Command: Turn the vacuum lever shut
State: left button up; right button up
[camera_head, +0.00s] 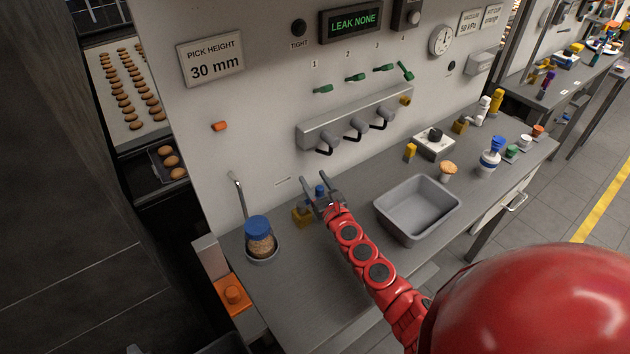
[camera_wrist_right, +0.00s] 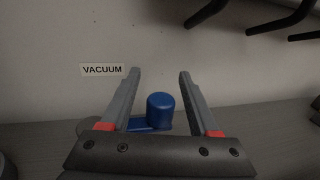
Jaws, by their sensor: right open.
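The vacuum lever is blue, with an upright round knob (camera_wrist_right: 161,106) and a flat blue arm running left from it in the right wrist view. In the head view its blue knob (camera_head: 320,190) shows beside a brass valve body (camera_head: 302,216) at the foot of the wall panel. My right gripper (camera_head: 315,178) is open, its fingers pointing at the wall. In the right wrist view the knob stands between the two spread fingers (camera_wrist_right: 160,76), with gaps visible on both sides. The lever's base is partly hidden by the gripper. My left gripper is not in view.
A "VACUUM" label (camera_wrist_right: 102,70) is on the wall. Above is a grey manifold (camera_head: 350,118) with black hooked handles. The display (camera_head: 352,22) reads "LEAK NONE".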

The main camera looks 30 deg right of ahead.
grip_shut()
dwell(1.3)
